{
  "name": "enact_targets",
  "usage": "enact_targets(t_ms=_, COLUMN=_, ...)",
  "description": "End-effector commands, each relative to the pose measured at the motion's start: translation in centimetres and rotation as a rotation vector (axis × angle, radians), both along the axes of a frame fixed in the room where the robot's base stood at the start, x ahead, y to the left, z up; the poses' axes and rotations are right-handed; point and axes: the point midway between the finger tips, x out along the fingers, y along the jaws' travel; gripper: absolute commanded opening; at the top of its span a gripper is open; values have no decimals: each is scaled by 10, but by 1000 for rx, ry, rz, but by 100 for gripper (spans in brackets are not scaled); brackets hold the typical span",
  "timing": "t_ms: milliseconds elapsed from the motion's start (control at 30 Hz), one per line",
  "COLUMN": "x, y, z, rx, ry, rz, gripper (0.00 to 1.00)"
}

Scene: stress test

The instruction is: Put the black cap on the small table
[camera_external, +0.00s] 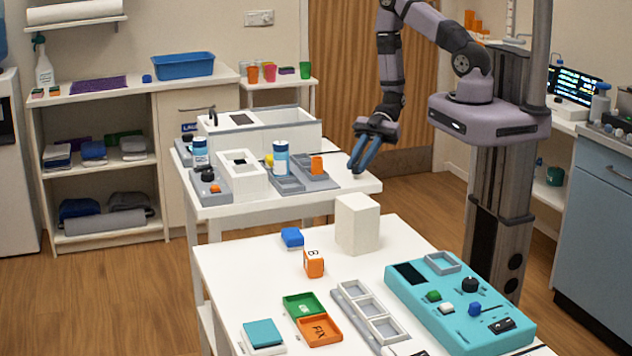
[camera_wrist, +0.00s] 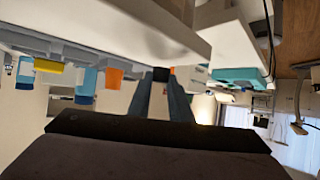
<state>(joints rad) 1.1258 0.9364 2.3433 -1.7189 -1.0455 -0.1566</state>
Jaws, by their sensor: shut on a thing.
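My gripper (camera_external: 358,163) has blue fingers pointing down in the external view, by the right edge of the white middle table (camera_external: 345,189). In the wrist view the gripper (camera_wrist: 161,80) is shut on a small black thing, which looks like the black cap (camera_wrist: 161,73).
The middle table carries a white bin (camera_external: 290,129), blue-and-white bottles (camera_external: 281,158), grey trays and an orange block (camera_external: 317,164). The front table holds a tall white block (camera_external: 358,224), a teal panel (camera_external: 450,290) and small trays. Floor shows between the tables and the door.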

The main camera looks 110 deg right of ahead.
Motion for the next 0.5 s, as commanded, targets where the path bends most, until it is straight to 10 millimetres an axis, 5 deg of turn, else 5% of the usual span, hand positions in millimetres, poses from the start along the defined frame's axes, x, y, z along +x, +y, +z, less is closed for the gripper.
enact_targets(t_ms=500, x=0, y=0, z=-16, rx=-1, ry=0, rz=0, gripper=0)
